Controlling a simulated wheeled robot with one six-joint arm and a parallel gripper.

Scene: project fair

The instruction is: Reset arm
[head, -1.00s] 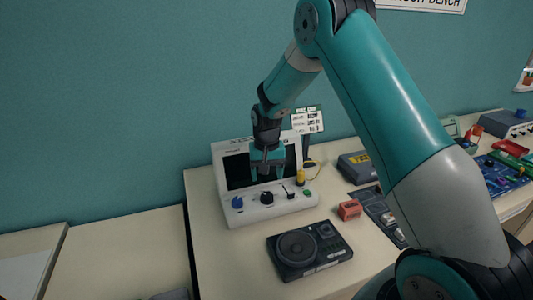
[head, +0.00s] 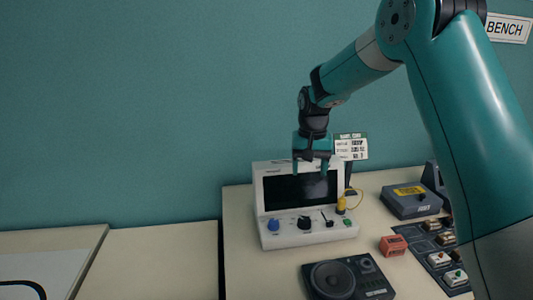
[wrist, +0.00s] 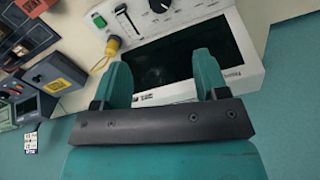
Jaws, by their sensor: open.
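My gripper (head: 310,168) is open and empty in the head view. It hangs from my teal arm in front of the dark screen of a white console (head: 290,240). In the wrist view its two teal fingers (wrist: 160,80) are spread apart with nothing between them. The console (wrist: 245,60) shows beyond the fingers there, its dark screen partly hidden by them. I cannot tell the exact gap between fingertips and console.
A black device with a round dial (head: 348,280) lies in front of the console. A red block (head: 393,245), a grey box with a yellow label (head: 411,201) and a dark panel with switches (head: 440,254) are to the right. A small sign (head: 351,147) stands behind. Another table (head: 150,262) is at left.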

